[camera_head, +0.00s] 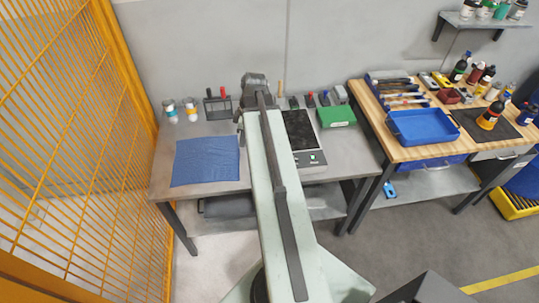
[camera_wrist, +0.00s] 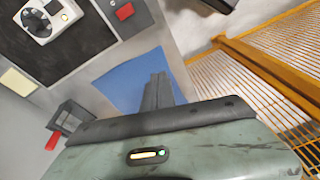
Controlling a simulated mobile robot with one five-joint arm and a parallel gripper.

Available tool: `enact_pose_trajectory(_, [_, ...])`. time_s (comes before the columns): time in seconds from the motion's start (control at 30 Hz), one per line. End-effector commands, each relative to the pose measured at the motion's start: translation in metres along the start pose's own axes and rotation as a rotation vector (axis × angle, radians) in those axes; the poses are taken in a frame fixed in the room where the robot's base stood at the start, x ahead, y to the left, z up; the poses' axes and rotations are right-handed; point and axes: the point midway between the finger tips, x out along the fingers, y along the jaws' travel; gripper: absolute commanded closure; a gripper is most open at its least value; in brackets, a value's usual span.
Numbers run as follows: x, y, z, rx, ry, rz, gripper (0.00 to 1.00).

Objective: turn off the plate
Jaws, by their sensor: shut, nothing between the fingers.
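The plate is a grey, flat-bodied device with a black top (camera_head: 299,130) on the grey workbench in the head view. Its front panel (camera_head: 315,159) carries a small green and white part; my arm hides its left side. In the wrist view a black surface (camera_wrist: 85,55) fills the upper left, with a grey edge holding a red square switch (camera_wrist: 125,12). A pale part with a round dial (camera_wrist: 38,22) shows over the black surface. My gripper (camera_wrist: 156,78) is shut and empty, over the blue mat and apart from the switch. In the head view my arm hides its fingertips.
A blue mat (camera_head: 205,162) lies left of my arm, with a small dark rack (camera_head: 217,106) and jars behind it. A green box (camera_head: 336,116) stands right of the plate. Yellow mesh fencing (camera_head: 75,130) bounds the left; a wooden bench (camera_head: 435,150) with a blue tray stands right.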

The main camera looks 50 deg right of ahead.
Motion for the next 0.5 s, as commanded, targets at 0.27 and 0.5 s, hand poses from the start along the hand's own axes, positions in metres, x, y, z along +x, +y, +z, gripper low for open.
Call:
enact_pose_trajectory(0.27, [-0.032, 0.041, 0.112, -0.232, 0.081, 0.051, 1.0])
enact_pose_trajectory(0.5, [-0.033, 0.042, 0.118, -0.255, 0.085, 0.055, 1.0])
